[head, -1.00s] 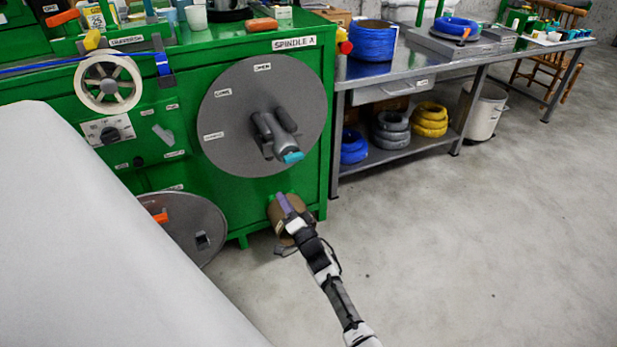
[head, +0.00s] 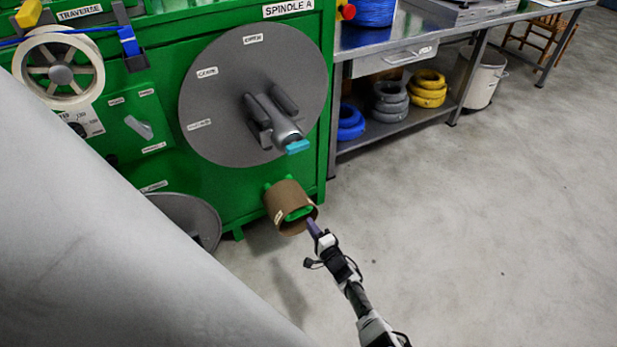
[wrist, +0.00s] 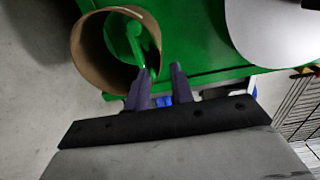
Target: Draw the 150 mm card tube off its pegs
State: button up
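The brown card tube (head: 284,197) sits on the green pegs (head: 299,213) low on the green machine's front, its open end facing out. In the wrist view the tube (wrist: 88,58) is at upper left, with a green peg (wrist: 134,38) inside it. My gripper (head: 312,226) is at the tube's lower right rim in the head view. In the wrist view its two purple-grey fingers (wrist: 162,70) stand apart. The left fingertip overlaps the tube's mouth and the right one is outside the rim. I cannot tell whether either finger touches the card.
The grey spindle disc (head: 215,100) with its teal-tipped hub (head: 297,147) is just above the tube. A lower grey disc (head: 190,217) is to the left. A metal bench (head: 400,120) with cable coils stands at right. The concrete floor (head: 480,230) at right is clear.

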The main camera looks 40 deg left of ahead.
aim_at(297, 205)
jog(key=shift+b+x, duration=4.8)
jog(key=shift+x, duration=0.65)
grip_shut()
jog(key=shift+r+p, duration=0.45)
jog(key=shift+r, duration=0.05)
jog(key=shift+p+v, duration=0.95)
jog(key=shift+v, duration=0.1)
